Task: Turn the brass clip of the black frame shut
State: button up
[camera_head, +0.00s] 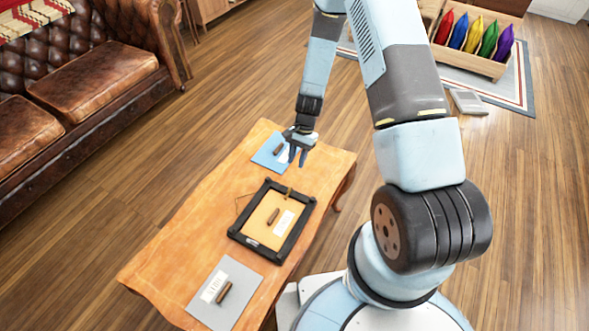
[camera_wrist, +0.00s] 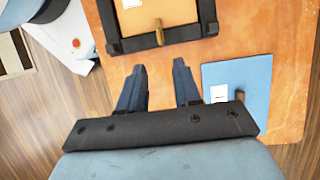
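The black frame (camera_head: 247,210) lies flat on the wooden table around a tan panel (camera_head: 258,222) with a white label and a brown handle. It shows at the top of the wrist view (camera_wrist: 132,44), partly cut off. The small brass clip (camera_head: 289,191) sits on the frame's far side. In the wrist view the clip (camera_wrist: 159,33) lies across the black bar, roughly square to it. My gripper (camera_head: 298,155) is open and empty, just beyond the clip. In the wrist view its fingertips (camera_wrist: 159,66) are apart, with the clip ahead of the gap between them, not touched.
A blue board (camera_head: 265,159) with a handle lies on the table (camera_head: 180,255) near my gripper. A grey board (camera_head: 242,287) lies at the near end. A leather sofa (camera_head: 90,75) stands left; a wooden rack (camera_head: 470,62) with coloured bags stands at the back right.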

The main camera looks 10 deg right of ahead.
jog(key=shift+v, duration=1.25)
jog(key=s+d+r+n+t+h, duration=0.1)
jog(key=d+r+n+t, duration=0.15)
jog(key=r, duration=1.25)
jog(key=d+r+n+t, duration=0.2)
jog(key=d+r, duration=0.1)
jog(key=r, duration=1.3)
jog(key=s+d+r+n+t+h, duration=0.1)
jog(key=s+d+r+t, duration=0.1)
jog(key=s+r, duration=0.8)
jog(key=s+d+r+n+t, duration=0.2)
jog(key=s+d+r, duration=0.2)
jog(key=s+r, duration=0.5)
jog(key=shift+s+d+r+t+h, duration=0.15)
jog(key=shift+s+r+t+h, duration=0.25)
jog(key=shift+s, duration=0.8)
jog(key=shift+d, duration=0.1)
